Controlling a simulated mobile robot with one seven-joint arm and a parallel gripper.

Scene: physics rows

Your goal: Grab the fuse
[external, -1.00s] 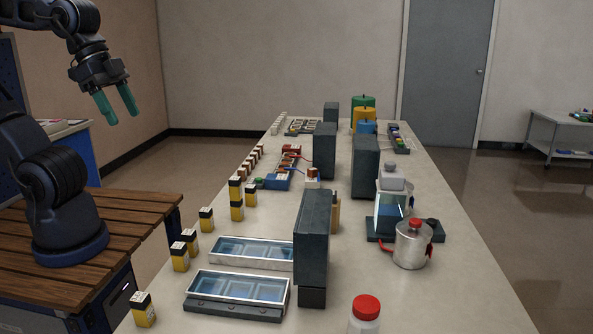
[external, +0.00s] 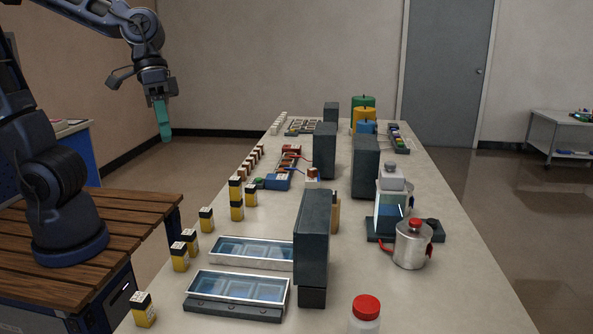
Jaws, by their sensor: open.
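My gripper (external: 163,135) hangs in the air at the upper left, left of the long table (external: 400,290). Its teal fingers point down and overlap in this view. It is open and nothing shows between the fingers. No thing is clearly recognisable as the fuse at this size. Small brown-and-white pieces (external: 251,163) stand in a row on the table's left edge, beside a red and blue device (external: 290,160). Small white pieces (external: 279,124) stand farther back, by a slotted tray (external: 304,127). The gripper is well apart from all of them.
Several yellow-and-black blocks (external: 206,220) line the near left edge, one stacked on another. Two glass-topped trays (external: 238,288) lie near. Tall dark blocks (external: 312,240) stand mid-table. A metal pot (external: 412,244) and a red-capped bottle (external: 365,316) are at right and front.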

